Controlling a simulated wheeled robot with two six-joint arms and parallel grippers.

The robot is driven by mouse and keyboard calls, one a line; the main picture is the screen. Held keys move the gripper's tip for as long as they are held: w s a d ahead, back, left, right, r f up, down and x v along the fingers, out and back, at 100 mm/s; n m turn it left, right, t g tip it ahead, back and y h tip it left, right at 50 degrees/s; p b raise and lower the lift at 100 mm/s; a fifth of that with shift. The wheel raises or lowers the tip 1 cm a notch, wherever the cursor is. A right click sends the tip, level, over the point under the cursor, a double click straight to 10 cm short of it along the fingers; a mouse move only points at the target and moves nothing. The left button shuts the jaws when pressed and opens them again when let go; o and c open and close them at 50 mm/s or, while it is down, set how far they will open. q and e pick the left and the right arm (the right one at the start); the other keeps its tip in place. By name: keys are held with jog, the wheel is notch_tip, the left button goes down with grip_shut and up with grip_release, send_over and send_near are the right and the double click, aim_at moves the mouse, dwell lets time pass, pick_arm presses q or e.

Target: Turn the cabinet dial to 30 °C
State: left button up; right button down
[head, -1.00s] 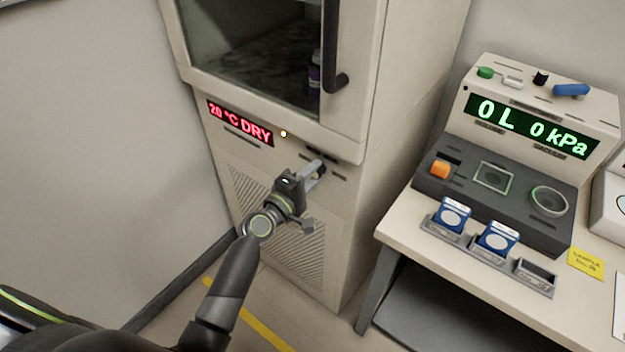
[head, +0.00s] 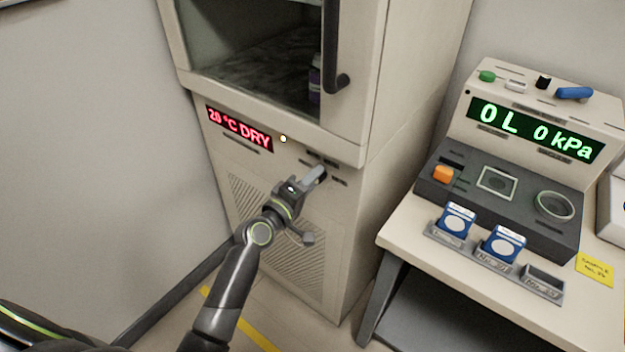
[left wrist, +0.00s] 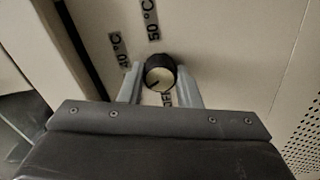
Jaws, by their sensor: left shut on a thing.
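The cabinet (head: 345,215) stands in the middle of the head view, and its red display (head: 240,128) reads 20 °C DRY. The dial (left wrist: 159,73) shows in the left wrist view as a round knob with a dark rim and a pale face with a dark mark. Labels 50 °C (left wrist: 151,20) and 40 °C (left wrist: 117,48) are beside it; a label below is partly hidden. My left gripper (head: 319,174) is at the cabinet front, its two fingers (left wrist: 160,86) shut on the dial from both sides. In the head view the gripper mostly hides the dial. My right gripper is not in view.
The cabinet's glass door with a dark handle (head: 333,50) is above my left arm. To the right, a table (head: 410,235) carries a console (head: 530,115) reading 0 L 0 kPa and blue-white packs in a holder.

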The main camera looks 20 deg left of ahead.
pick_arm(q)
jog(key=shift+f, duration=0.1)
jog(key=o, duration=1)
jog(key=shift+c, duration=0.2)
jog(key=b+v, duration=0.2)
jog(key=v, duration=1.5)
jog(key=shift+s+r, duration=0.2)
